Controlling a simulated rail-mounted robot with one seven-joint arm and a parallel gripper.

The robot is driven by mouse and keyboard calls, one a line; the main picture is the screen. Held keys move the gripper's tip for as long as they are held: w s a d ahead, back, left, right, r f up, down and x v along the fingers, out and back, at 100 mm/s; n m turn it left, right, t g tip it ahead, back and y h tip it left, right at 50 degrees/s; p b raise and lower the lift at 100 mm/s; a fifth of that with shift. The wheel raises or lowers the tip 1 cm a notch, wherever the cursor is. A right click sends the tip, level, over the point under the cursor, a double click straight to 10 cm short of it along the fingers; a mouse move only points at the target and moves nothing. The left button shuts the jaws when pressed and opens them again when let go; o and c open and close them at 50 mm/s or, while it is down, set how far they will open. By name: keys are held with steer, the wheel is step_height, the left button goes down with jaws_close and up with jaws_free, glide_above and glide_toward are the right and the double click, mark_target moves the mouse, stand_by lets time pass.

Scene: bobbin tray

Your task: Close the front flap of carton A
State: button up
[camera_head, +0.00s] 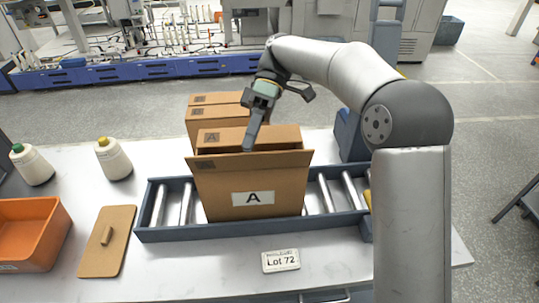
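Carton A (266,209), brown cardboard with a white "A" label on its front, stands upright on a roller conveyor. Its front flap (289,164) shows as a wide band along the top front edge, flared outward toward the camera. Another flap marked "A" (284,135) stands up behind it. My gripper (248,147) points down over the middle of the carton, its tip close to the front flap's upper edge. I cannot tell whether it touches. The fingers overlap in this view, so their opening is not clear. The carton's inside is hidden.
More brown cardboard (213,118) stands behind carton A. The conveyor (174,203) has bare rollers on both sides. Left are an orange bin (62,235), a brown board with a handle (118,225) and two thread cones (114,160). A "Lot 72" card (281,261) lies in front.

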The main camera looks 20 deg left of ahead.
steer(key=s+d+r, duration=0.6)
steer(key=s, duration=0.2)
steer(key=shift+s+d, duration=0.15)
steer(key=shift+d, duration=0.1)
steer(key=shift+f, duration=0.1)
